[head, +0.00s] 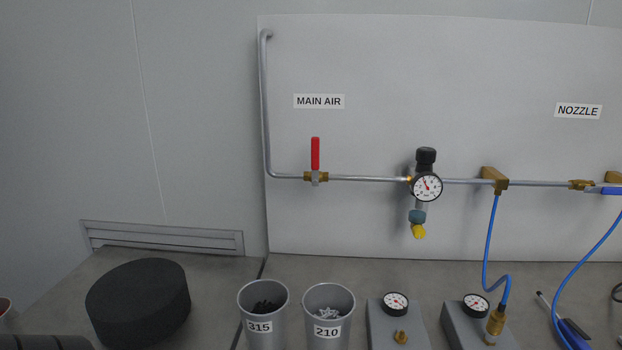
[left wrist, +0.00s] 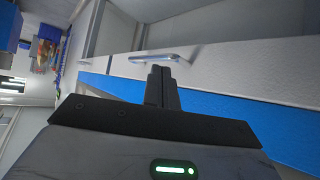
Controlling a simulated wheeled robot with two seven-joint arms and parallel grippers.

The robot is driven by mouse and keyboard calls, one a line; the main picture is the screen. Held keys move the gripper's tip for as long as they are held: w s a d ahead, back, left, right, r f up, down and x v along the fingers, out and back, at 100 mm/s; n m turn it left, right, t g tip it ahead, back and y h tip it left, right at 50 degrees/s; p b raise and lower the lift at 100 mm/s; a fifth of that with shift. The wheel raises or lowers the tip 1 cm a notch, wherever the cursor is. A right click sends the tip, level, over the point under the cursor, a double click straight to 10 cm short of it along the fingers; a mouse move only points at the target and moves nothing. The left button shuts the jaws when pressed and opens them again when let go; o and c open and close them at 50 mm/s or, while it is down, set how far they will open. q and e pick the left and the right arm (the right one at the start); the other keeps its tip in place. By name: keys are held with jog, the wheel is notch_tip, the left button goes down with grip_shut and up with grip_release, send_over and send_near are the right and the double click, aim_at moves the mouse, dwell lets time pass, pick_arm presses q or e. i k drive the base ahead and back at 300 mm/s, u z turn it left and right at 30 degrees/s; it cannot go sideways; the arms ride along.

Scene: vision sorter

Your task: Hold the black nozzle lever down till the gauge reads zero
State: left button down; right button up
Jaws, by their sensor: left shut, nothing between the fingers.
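A round pressure gauge (head: 427,187) sits on the regulator in the pipe on the panel, its needle pointing to the upper left. Smaller gauges sit on two grey boxes, one gauge (head: 396,303) on the left box and one gauge (head: 475,306) on the right box. The "NOZZLE" label (head: 578,111) is at the panel's right. A blue tool with a black part (head: 574,331) lies partly cut off at the lower right; I cannot tell whether this is the nozzle lever. My left gripper (left wrist: 160,72) is shut and empty in the left wrist view. My right gripper is not in view.
A red valve handle (head: 315,153) stands upright under the "MAIN AIR" label. Two cups, marked 315 (head: 263,330) and 210 (head: 327,340), stand on the bench. A black round block (head: 138,305) is at the left. Blue hoses (head: 489,240) hang at the right.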

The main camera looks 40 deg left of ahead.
aim_at(579, 332)
jog(key=u, duration=1.6)
jog(key=k, duration=0.8)
jog(key=z, duration=1)
jog(key=i, duration=1)
jog(key=k, duration=0.5)
jog(key=z, duration=1.65)
jog(key=i, duration=0.9)
jog(key=u, duration=2.05)
